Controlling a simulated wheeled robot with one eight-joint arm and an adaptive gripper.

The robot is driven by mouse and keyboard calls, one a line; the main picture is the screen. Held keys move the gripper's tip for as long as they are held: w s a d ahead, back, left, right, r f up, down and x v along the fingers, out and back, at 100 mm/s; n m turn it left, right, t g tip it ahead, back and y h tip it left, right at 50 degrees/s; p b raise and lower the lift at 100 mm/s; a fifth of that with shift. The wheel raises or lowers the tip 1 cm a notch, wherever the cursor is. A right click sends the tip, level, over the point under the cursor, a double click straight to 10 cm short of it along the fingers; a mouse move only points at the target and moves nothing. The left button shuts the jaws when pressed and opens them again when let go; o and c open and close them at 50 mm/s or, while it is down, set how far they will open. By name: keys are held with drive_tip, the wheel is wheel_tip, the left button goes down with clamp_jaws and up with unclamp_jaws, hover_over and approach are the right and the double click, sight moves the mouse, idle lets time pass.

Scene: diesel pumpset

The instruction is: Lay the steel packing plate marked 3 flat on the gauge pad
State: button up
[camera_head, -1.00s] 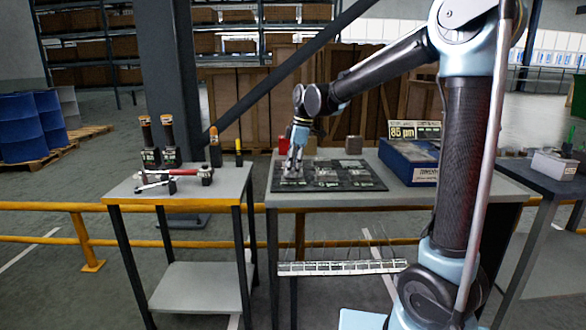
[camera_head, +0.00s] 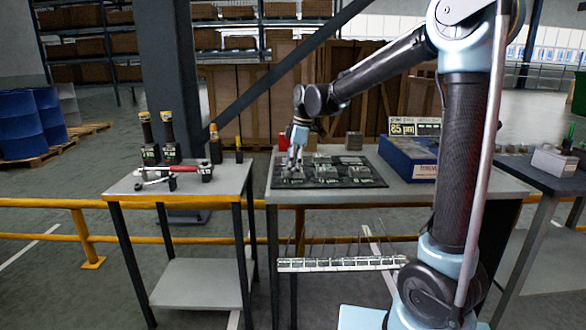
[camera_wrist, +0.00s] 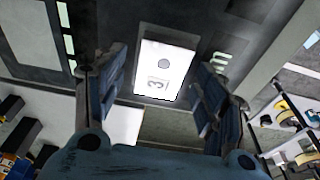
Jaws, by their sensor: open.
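In the wrist view, the pale steel packing plate marked 3 (camera_wrist: 158,78) lies flat between the spread fingers of my gripper (camera_wrist: 161,68). It has a dark round spot above the number. Gaps show between the plate and both fingers, so I am not holding it. In the head view, my gripper (camera_head: 293,163) points down over the left part of a dark mat (camera_head: 333,184) on the middle table. The plate itself is hard to make out there, behind or under the fingers. I cannot tell for certain which surface is the gauge pad.
Several small blocks sit on the mat. A blue box (camera_head: 408,160) with a display (camera_head: 415,127) reading 85 µm stands to its right. A left table (camera_head: 190,193) holds a red-handled tool (camera_head: 172,168) and upright cylinders. A yellow rail (camera_head: 160,240) runs along the tables.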

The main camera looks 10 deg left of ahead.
drive_tip(key=v, duration=1.2)
drive_tip(key=shift+a, duration=0.1)
drive_tip(key=shift+r, duration=0.1)
drive_tip(key=v, duration=0.2)
drive_tip(key=a+v, duration=0.1)
drive_tip(key=v, duration=0.2)
drive_tip(key=shift+s+r, duration=0.1)
drive_tip(key=shift+r, duration=0.35)
